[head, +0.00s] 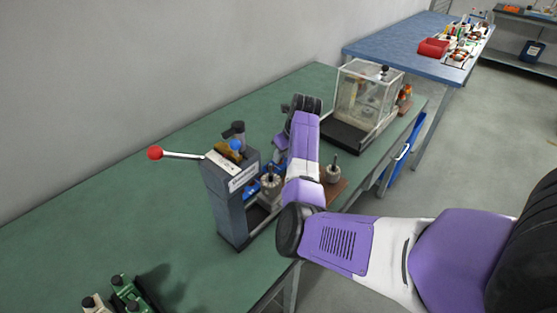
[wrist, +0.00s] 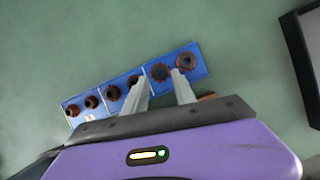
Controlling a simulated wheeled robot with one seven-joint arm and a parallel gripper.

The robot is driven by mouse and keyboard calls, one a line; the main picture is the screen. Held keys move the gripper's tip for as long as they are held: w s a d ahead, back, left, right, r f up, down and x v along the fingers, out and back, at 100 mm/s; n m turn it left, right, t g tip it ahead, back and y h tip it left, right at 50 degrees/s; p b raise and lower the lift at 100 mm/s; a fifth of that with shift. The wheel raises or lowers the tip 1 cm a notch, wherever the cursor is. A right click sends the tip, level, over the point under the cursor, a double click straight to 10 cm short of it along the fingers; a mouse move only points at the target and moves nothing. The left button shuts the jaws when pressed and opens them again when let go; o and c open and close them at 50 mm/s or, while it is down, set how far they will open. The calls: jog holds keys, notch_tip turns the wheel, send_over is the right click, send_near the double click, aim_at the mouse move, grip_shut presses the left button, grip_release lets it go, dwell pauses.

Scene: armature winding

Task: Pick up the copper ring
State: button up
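A blue tray (wrist: 201,67) lies on the green bench in the wrist view and holds several dark reddish-brown round parts in a row. Two larger ring-like parts, one at the right end (wrist: 187,62) and one beside it (wrist: 160,73), look copper-brown; I cannot tell for certain which is the copper ring. My gripper (wrist: 159,74) is open, its two fingers apart over the right half of the tray. The second part shows between the fingertips, and I see nothing held. In the head view my arm hides the fingers and most of the tray.
A grey press (head: 228,195) with a red-knobbed lever (head: 155,153) stands left of my arm. A clear-walled box (head: 362,95) stands behind to the right. A metal part with a shaft (head: 333,173) stands on a brown base near the bench edge.

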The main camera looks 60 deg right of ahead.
jog(key=shift+x, duration=1)
grip_shut()
